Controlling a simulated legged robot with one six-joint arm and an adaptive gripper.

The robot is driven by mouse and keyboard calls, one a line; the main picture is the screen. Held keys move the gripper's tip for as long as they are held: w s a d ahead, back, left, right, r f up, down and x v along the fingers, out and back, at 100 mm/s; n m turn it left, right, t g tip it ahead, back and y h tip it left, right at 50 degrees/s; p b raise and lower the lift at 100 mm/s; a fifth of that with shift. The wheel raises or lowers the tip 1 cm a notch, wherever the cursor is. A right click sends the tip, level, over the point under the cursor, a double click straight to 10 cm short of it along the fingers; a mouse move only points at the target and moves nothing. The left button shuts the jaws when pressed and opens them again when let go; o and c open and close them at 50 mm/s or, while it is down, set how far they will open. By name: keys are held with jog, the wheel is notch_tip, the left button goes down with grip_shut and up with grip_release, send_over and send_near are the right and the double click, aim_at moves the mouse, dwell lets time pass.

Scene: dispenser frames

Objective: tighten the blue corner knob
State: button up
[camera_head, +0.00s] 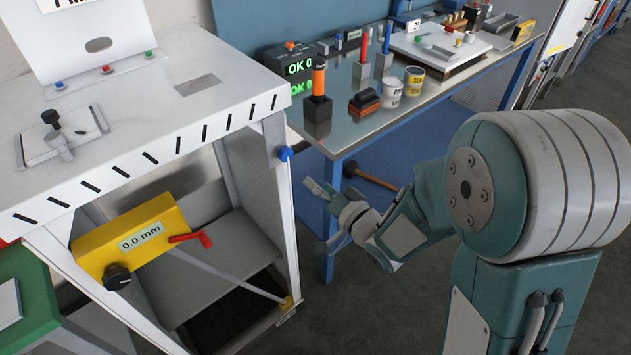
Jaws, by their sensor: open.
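The blue corner knob (285,153) sticks out from the right corner post of the white dispenser frame (279,205), just below the top's edge. It is small in this view, and I cannot tell how tight it is. My gripper (322,216) is open and empty. It is to the right of the frame and lower in the picture than the knob, with clear space between them. Its fingers point left toward the post, and nothing hides the knob.
A yellow gauge block (135,240) reading 0.0 mm, with a black knob (117,276) and red lever (192,238), sits in the frame. A blue-edged workbench (430,90) with several tools and cans stands behind my arm. A hammer (368,175) is under it. A green table (30,300) is at left.

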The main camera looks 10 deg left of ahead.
aim_at(288, 157)
jog(key=w+a+n, duration=0.2)
jog(key=a+n, duration=0.1)
jog(key=n, duration=0.1)
jog(key=w+a+n, duration=0.2)
jog(key=w+n, duration=0.1)
jog(key=n, duration=0.1)
jog(key=w+a+n, duration=0.2)
jog(key=a+n, duration=0.1)
jog(key=n, duration=0.1)
jog(key=shift+w+a+r+n, duration=0.1)
jog(key=shift+w+a+n, duration=0.2)
jog(key=shift+n, duration=0.1)
dwell(0.3)
jog(key=c, duration=1.1)
